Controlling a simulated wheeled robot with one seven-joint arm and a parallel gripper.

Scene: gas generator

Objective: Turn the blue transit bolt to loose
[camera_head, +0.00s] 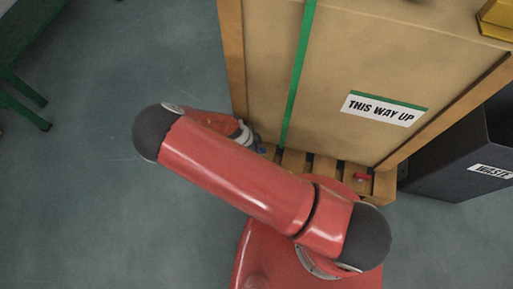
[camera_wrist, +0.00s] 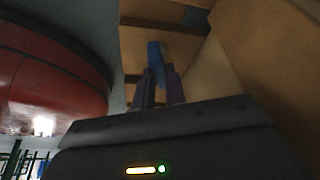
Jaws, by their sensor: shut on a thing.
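The blue transit bolt (camera_wrist: 155,54) shows in the wrist view as a small blue handle between my two fingers. My gripper (camera_wrist: 159,74) is shut on it, with the fingers on either side of its lower part. The bolt's base is hidden and its turn position cannot be told. In the head view, a bit of the blue bolt (camera_head: 261,150) shows by the pallet's left corner. My gripper (camera_head: 254,146) is beside it, largely hidden by my red arm. A wooden crate (camera_head: 262,70) stands above the slatted pallet (camera_head: 294,160).
A red handle (camera_head: 362,177) sits at the pallet's right. The crate has a green strap (camera_head: 298,75) and a THIS WAY UP label (camera_head: 384,109). A dark WASTE bin (camera_head: 440,150) stands at right, a green bench (camera_head: 25,35) at upper left. Left floor is clear.

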